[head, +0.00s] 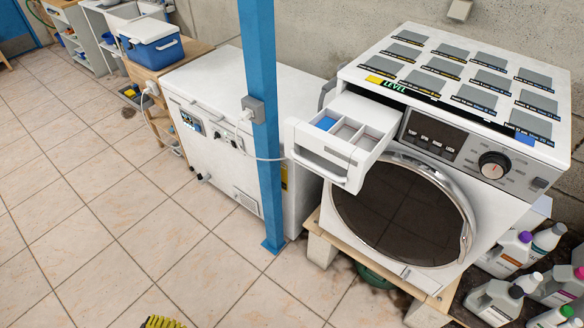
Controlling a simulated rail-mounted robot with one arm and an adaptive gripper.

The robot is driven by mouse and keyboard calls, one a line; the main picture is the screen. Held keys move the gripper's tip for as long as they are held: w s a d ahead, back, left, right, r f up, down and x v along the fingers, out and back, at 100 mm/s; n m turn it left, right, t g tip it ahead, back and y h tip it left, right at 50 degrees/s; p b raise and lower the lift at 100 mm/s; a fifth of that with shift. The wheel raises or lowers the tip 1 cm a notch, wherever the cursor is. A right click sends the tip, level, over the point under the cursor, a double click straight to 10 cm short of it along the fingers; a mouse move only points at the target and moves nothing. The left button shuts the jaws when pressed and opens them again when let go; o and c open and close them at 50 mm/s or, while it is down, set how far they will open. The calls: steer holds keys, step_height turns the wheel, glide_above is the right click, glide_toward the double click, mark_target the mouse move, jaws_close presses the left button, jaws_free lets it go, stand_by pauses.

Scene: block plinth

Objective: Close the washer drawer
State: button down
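The washer (505,205) is a white front-loader at the right of the head view, raised on a wooden platform on blocks. Its detergent drawer (322,171) is pulled out at the upper left of the front. The drawer's compartments are visible from above, one of them blue inside. The round dark door (400,212) below the drawer is shut. The drawer front is clear of the washer body. My gripper is not in view.
A blue post (263,120) stands just left of the drawer, before a white chest freezer (190,88). Several bottles (505,252) stand on the floor at the lower right. A blue cooler (152,45) sits at the back. The tiled floor at left is largely clear.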

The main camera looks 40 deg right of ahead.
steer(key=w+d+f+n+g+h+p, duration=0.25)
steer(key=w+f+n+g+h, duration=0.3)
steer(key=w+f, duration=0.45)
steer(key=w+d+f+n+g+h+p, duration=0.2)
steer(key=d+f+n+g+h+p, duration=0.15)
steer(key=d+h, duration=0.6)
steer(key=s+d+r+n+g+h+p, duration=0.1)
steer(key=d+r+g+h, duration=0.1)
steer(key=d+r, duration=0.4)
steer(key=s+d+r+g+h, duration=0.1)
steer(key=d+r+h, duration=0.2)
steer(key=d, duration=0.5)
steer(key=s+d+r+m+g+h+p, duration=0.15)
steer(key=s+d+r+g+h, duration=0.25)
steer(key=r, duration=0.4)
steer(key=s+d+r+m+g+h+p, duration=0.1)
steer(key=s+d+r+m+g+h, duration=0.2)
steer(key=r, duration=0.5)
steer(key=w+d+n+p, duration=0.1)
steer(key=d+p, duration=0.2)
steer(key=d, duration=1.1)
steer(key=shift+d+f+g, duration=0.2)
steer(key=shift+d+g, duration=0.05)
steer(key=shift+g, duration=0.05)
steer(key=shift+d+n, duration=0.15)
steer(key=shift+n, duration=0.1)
